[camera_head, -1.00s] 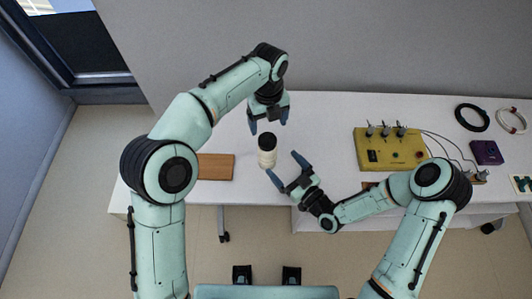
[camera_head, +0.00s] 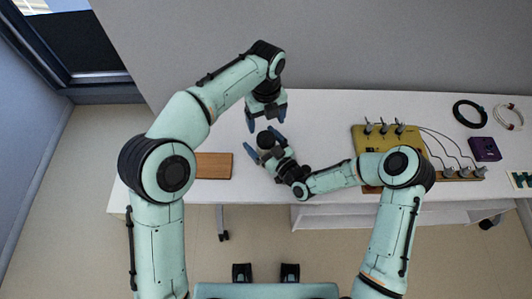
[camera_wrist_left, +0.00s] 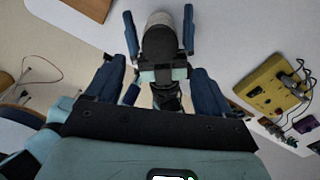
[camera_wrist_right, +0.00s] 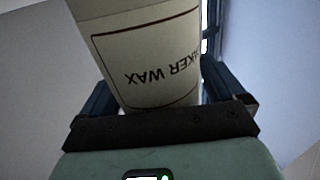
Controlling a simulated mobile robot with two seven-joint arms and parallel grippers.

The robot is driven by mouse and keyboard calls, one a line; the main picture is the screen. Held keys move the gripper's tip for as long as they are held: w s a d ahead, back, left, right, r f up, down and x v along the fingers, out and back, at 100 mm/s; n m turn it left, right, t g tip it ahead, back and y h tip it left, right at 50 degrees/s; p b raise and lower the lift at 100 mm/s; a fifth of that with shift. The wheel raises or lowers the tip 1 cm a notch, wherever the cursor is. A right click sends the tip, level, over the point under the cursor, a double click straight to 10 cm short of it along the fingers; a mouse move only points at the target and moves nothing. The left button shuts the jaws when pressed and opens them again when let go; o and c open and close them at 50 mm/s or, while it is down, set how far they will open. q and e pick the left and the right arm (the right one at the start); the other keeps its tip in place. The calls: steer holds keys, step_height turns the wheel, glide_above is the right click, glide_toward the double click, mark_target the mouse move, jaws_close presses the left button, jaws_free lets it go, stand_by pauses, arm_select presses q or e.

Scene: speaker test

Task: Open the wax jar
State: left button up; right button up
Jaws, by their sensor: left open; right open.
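The wax jar stands upright on the white table, and its black lid (camera_head: 265,139) shows in the head view. Its pale body with the upside-down letters "AKER WAX" (camera_wrist_right: 145,55) fills much of the right wrist view. My right gripper (camera_head: 263,147) is open, with its fingers on either side of the jar body. My left gripper (camera_head: 267,119) is open and empty, pointing down just behind and above the jar. In the left wrist view the dark lid (camera_wrist_left: 160,42) lies between the right gripper's blue fingers. Whether those fingers touch the jar, I cannot tell.
A brown wooden board (camera_head: 214,166) lies left of the jar. A yellow box with knobs (camera_head: 377,143), a purple box (camera_head: 485,149) with wires and a black cable coil (camera_head: 470,114) stand to the right.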

mark_target(266, 138)
jaws_close()
arm_select(q)
steer(key=n, duration=0.3)
steer(key=shift+n, duration=0.4)
steer(key=shift+f, duration=0.15)
steer(key=shift+n, duration=0.3)
step_height(266, 138, down, 8)
steer(key=shift+r, duration=0.15)
steer(key=c, duration=1.1)
steer(key=n, duration=0.6)
steer(key=shift+n, duration=0.4)
